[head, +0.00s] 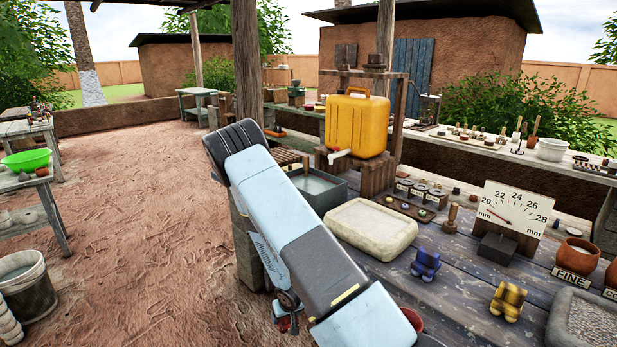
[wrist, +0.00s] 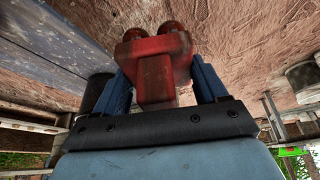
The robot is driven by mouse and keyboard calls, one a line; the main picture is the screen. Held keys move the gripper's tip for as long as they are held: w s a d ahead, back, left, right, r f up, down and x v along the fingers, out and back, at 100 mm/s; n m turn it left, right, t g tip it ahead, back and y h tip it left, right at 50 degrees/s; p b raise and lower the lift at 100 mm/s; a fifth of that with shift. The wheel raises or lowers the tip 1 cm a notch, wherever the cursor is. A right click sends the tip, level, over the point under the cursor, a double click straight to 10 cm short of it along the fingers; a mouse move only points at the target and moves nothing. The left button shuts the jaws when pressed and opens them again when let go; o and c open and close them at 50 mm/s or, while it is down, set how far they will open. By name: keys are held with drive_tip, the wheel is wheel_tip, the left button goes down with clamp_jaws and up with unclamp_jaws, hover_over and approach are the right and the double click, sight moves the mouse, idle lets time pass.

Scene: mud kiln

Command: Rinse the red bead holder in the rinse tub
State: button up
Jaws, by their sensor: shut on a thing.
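My gripper (wrist: 160,78) is shut on the red bead holder (wrist: 153,82), a block with two rounded knobs held between the blue fingers in the wrist view. In the head view the red bead holder (head: 283,323) shows small at the lower middle, partly hidden by my arm, beside the table's left edge and over the dirt floor. The rinse tub (head: 335,193) looks to be the grey square tub of water on the table, under the yellow jerrycan's tap. My arm covers its left part. The gripper is apart from the tub, nearer the camera.
A yellow jerrycan (head: 357,125) stands on a wooden stand behind the tub. A pale tray (head: 371,229), a blue holder (head: 425,264), a yellow holder (head: 508,301) and a dial gauge (head: 511,211) occupy the table. A wooden post (head: 247,60) rises behind my arm. Left is open dirt floor.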

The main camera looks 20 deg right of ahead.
drive_tip(key=shift+d+f, duration=0.2)
drive_tip(key=shift+d, duration=0.65)
drive_tip(key=shift+w+r, duration=0.1)
drive_tip(key=shift+r, duration=0.2)
